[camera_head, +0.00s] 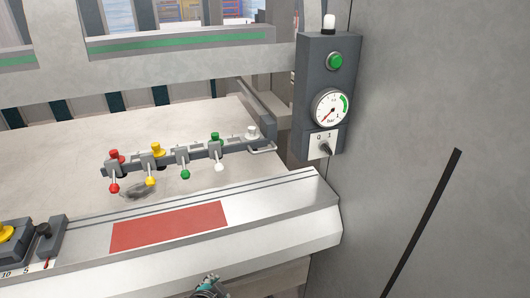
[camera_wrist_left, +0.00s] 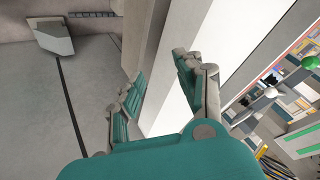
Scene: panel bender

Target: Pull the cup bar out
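The cup bar (camera_head: 180,155) is a dark grey bar on the pale machine bed in the head view. It carries colored knobs in red, yellow, green and white, and has a metal loop handle (camera_head: 263,149) at its right end. In the left wrist view, a green ball (camera_wrist_left: 311,62) and a white ball (camera_wrist_left: 273,92) show at the right, apparently on this bar. My left gripper (camera_wrist_left: 158,72) is open and empty there. A small part of a gripper (camera_head: 208,288), apparently my left, shows below the table's front edge, well apart from the handle. My right gripper is not seen.
A grey control box (camera_head: 322,95) with a green button, gauge and switch stands right of the bar. A red plate (camera_head: 168,228) lies on the front ledge. A yellow knob (camera_head: 12,236) is at the left. A tall grey panel (camera_head: 430,110) closes off the right side.

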